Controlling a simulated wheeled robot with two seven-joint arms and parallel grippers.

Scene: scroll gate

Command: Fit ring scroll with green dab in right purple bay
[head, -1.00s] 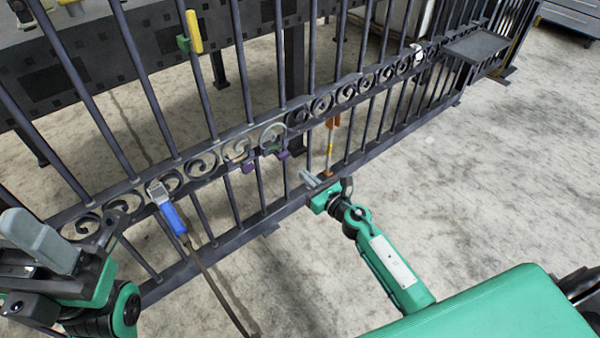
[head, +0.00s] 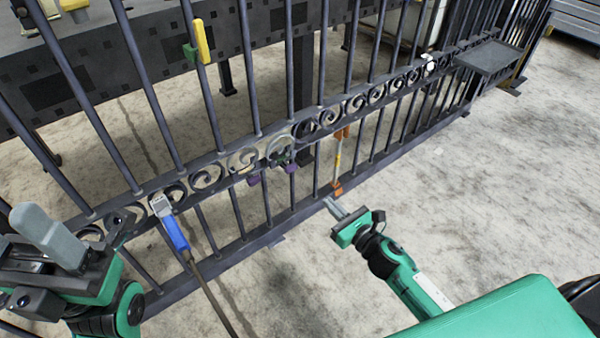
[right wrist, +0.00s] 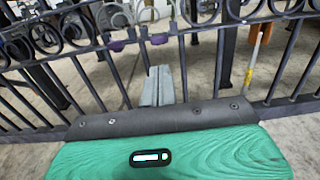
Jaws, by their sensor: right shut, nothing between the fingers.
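A pale ring scroll (head: 279,150) sits in the gate's scroll band at the right purple bay (head: 291,167), with a small dark green patch near it. I cannot tell whether it is fully seated. The left purple bay (head: 254,180) lies below another pale scroll (head: 243,158). Both purple parts show in the right wrist view, the right one (right wrist: 160,39) beyond my fingers. My right gripper (head: 333,207) is shut and empty, in front of the gate and apart from it. My left gripper (head: 48,237) is at the left edge; its jaw state is unclear.
A blue-handled tool (head: 174,232) with a cable hangs at the gate. An orange clamp (head: 338,160) stands right of the bays. A yellow-and-green clamp (head: 203,42) is on an upper bar. A grey shelf (head: 487,57) juts out at the right. Floor before the gate is clear.

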